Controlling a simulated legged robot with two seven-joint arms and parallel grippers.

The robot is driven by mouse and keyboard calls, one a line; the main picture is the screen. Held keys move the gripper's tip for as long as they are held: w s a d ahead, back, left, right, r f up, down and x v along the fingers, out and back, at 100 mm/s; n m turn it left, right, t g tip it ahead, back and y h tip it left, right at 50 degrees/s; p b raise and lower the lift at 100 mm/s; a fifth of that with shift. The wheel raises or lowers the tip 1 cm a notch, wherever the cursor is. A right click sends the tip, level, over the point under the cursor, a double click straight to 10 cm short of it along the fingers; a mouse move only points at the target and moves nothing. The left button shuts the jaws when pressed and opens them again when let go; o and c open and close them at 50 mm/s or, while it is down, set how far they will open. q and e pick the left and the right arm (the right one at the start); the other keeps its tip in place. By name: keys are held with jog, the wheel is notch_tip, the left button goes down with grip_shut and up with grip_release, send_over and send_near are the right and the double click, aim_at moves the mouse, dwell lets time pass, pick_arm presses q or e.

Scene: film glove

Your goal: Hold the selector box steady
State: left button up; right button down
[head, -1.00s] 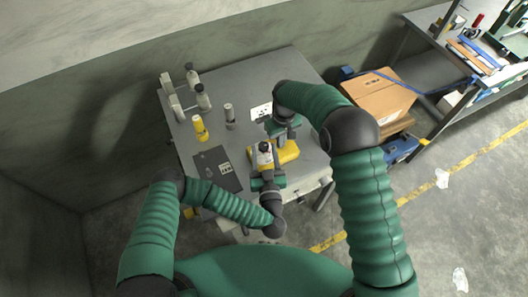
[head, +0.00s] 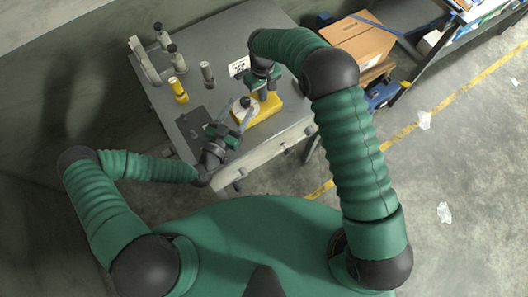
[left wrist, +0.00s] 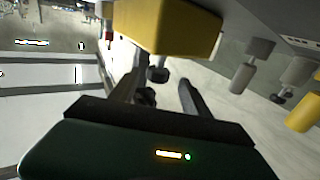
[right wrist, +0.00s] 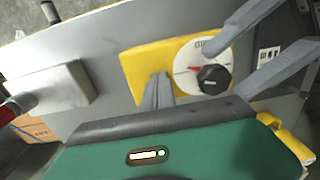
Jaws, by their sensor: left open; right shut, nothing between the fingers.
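The yellow selector box (head: 266,106) stands on the grey table, with a white dial and a black knob (head: 246,102). In the right wrist view the box (right wrist: 140,62) shows its dial (right wrist: 222,58), red pointer and knob (right wrist: 212,78). My right gripper (right wrist: 157,82) is shut and empty, its fingertips over the box's yellow top; I cannot tell if they touch. My left gripper (head: 234,125) is open beside the dial end. Its fingers lie on either side of the knob's line in the left wrist view (left wrist: 157,88), below the box (left wrist: 178,25).
On the grey table (head: 215,45), a yellow cylinder (head: 178,90) and several grey posts stand at the left. A dark plate (head: 192,124) lies near the left edge and a white marked card (head: 238,66) behind the box. A cardboard box (head: 355,42) is right of the table.

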pick_arm(q)
jog(key=v, duration=1)
jog(key=shift+s+d, duration=0.1)
jog(key=shift+s, duration=0.25)
jog(key=s+d+f+m+g+h, duration=0.3)
jog(key=s+d+f+m+g, duration=0.6)
jog(key=d+f+g, duration=0.3)
jog(key=s+f+n+g+y, duration=0.2)
jog(key=s+f+g, duration=0.3)
jog(key=s, duration=0.3)
jog(key=shift+s+f+n+y, duration=0.3)
jog(key=shift+f+n, duration=0.1)
jog(key=shift+n, duration=0.5)
